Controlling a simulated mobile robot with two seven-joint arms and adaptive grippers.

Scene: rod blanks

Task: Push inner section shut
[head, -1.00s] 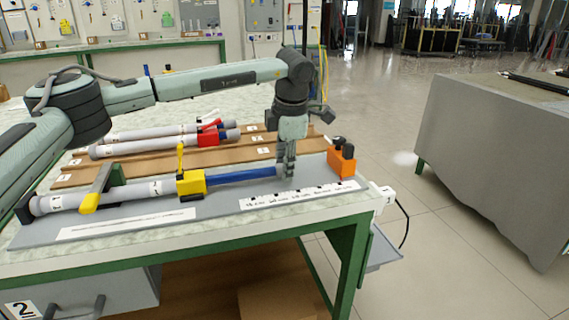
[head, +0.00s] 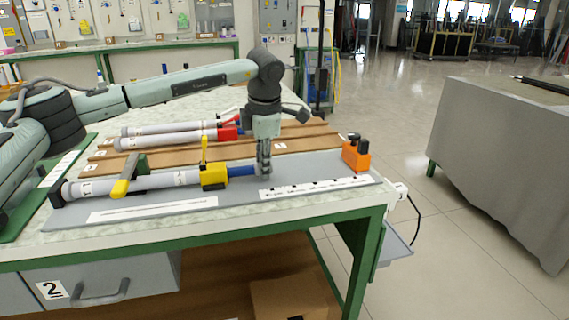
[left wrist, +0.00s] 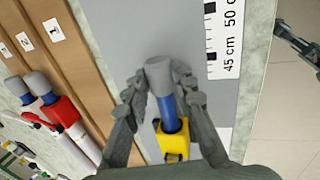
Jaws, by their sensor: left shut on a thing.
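The rod on the grey board has a grey outer tube (head: 140,186), a yellow clamp (head: 213,177) with its lever upright, and a blue inner section (head: 241,170). A short length of blue shows right of the clamp. My left gripper (head: 264,168) points down at the free end of the inner section. In the left wrist view, its fingers (left wrist: 160,84) are on both sides of the section's grey end (left wrist: 158,70), with the blue part (left wrist: 169,112) running to the yellow clamp (left wrist: 175,140). A dark jointed part, apparently my right gripper (left wrist: 298,46), shows at the right edge.
A yellow-handled clamp (head: 122,188) holds the tube's left part. An orange block (head: 356,156) stands at the board's right end. Other grey rods (head: 165,142) lie on brown racks behind. A ruler strip (head: 315,187) lies along the board's front.

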